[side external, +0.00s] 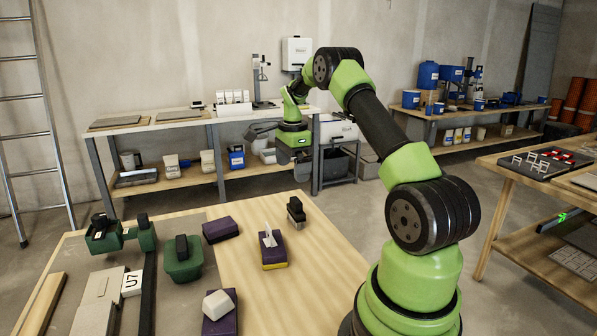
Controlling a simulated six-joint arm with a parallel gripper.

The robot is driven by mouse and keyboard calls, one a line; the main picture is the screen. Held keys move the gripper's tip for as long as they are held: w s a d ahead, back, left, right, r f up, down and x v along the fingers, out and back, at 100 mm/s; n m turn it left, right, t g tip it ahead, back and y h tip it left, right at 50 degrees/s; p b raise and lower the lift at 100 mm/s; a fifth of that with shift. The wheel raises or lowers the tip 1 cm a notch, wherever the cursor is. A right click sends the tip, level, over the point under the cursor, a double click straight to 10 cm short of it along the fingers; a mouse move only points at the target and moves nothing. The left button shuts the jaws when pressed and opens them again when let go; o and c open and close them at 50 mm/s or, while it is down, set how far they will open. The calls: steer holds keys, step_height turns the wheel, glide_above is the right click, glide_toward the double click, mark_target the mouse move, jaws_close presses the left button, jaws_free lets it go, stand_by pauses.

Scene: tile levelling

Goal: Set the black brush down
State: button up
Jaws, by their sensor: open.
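The black brush (296,209) is a small block with a dark top and a paler lower part. It stands on the light wooden board of the worktable (262,308), near its far edge. Nothing holds it. My gripper (258,131) is small and grey in this view, at the end of my green wrist. It is open and appears empty, raised well above the table and apart from the brush. Its fingertips are hard to make out against the shelving behind.
Left of the brush are a purple and yellow block (274,252) with a pale piece on top, a purple block (220,229) and a dark green block with a black handle (183,262). A white lump (217,304) sits on another purple block. The board's near part is clear.

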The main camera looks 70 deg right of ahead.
steer(key=a+r+n+t, duration=0.4)
steer(key=a+r+n, duration=0.6)
steer(key=a+r, duration=0.75)
steer(key=s+a+f+n+t+y, duration=0.1)
steer(key=s+a+n+t+y, duration=0.1)
steer(key=s+a+n, duration=1)
steer(key=s+a+t, duration=0.1)
steer(key=s+a, duration=0.1)
steer(key=s, duration=0.1)
steer(key=shift+a+f, duration=0.15)
steer(key=shift+a, duration=0.2)
